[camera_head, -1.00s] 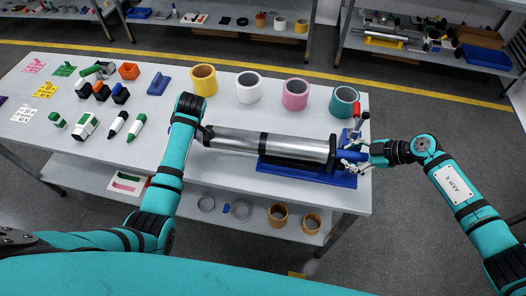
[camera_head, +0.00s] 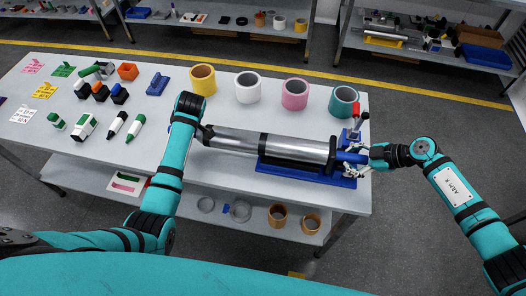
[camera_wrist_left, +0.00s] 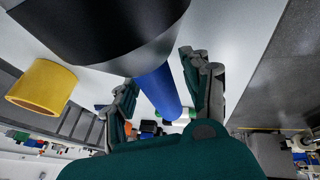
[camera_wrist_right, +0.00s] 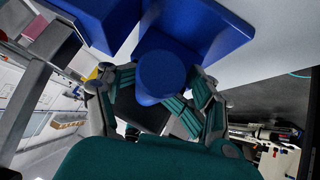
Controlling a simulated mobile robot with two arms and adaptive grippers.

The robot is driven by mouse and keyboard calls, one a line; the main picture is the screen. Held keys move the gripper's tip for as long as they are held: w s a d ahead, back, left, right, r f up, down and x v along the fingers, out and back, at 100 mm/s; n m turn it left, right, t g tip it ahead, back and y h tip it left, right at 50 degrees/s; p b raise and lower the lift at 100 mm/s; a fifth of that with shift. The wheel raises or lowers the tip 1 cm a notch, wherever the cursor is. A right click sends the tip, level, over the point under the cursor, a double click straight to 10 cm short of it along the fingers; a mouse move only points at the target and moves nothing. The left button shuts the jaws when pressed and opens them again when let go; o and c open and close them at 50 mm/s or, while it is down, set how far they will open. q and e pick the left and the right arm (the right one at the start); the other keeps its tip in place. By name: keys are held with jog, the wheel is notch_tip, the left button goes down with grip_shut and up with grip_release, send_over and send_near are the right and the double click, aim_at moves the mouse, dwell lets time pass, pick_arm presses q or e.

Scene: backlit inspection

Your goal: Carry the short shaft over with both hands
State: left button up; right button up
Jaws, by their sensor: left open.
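The short shaft (camera_head: 235,139) is a silver cylinder with a dark band and blue, narrower ends. It lies along the front of the table, its right part on a blue stand (camera_head: 300,175). In the left wrist view its blue end (camera_wrist_left: 158,92) runs between the spread fingers of my left gripper (camera_wrist_left: 165,95), which is open; my arm hides this in the head view. My right gripper (camera_head: 365,160) is at the shaft's right end, its fingers apart on either side of the blue end (camera_wrist_right: 162,75). Finger contact there is hard to tell.
A red-handled clamp (camera_head: 362,118) stands at the stand's right end. Yellow (camera_head: 202,80), white (camera_head: 248,87), pink (camera_head: 295,93) and teal (camera_head: 343,101) rolls line the back. Markers, blocks and cards fill the left side. A lower shelf (camera_head: 180,200) holds rings.

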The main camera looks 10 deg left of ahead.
jog(key=shift+s, duration=0.1)
pick_arm(q)
jog(key=v, duration=1.1)
jog(key=shift+r, duration=0.35)
pick_arm(e)
jog(key=v, duration=1.2)
pick_arm(q)
jog(key=shift+s+d, duration=0.1)
pick_arm(e)
jog(key=shift+r, duration=0.1)
